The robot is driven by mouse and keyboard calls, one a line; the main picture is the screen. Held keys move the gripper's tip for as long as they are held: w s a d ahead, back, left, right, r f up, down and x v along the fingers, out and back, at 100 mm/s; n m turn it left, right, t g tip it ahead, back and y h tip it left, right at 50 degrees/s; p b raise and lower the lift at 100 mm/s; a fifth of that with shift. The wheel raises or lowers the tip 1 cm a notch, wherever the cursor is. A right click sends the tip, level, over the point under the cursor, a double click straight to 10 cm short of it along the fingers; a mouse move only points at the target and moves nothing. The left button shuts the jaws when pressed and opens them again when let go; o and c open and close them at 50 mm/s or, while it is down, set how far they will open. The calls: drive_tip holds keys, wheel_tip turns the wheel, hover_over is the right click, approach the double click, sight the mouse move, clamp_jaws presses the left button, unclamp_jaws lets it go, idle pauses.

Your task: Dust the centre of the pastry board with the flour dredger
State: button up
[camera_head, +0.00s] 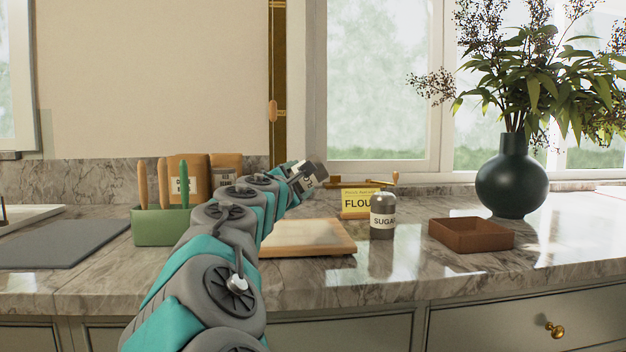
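The pastry board (305,250), a pale wooden slab, lies on the marble counter just right of my arm. My arm hides its left part. A grey dredger with a white label (309,179) is at the end of my arm, tilted in the air above the far side of the board. It looks like the flour dredger, but its label is too small and turned to read surely. My gripper (297,172) appears shut on it; the fingers are mostly hidden. I cannot tell whether any flour is on the board.
A dark-topped sugar shaker (383,222) stands right of the board, before a yellow flour packet (355,201). A brown square tray (470,238) and dark vase (515,180) are further right. A green holder (160,228) and grey mat (60,240) are left. Counter front right is clear.

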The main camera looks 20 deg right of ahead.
drive_tip(key=shift+w+a, duration=3.7)
drive_tip(key=shift+a, duration=1.2)
drive_tip(key=shift+s+d, duration=0.9)
drive_tip(key=shift+d, duration=5.1)
drive_tip(key=shift+s+d, duration=0.9)
drive_tip(key=shift+d, duration=5.1)
drive_tip(key=w+a, duration=0.3)
drive_tip(key=a, duration=0.8)
drive_tip(key=w+a, duration=0.4)
drive_tip(key=a, duration=0.7)
drive_tip(key=shift+w+a, duration=0.2)
drive_tip(key=shift+a, duration=0.2)
drive_tip(key=shift+r, duration=2.55)
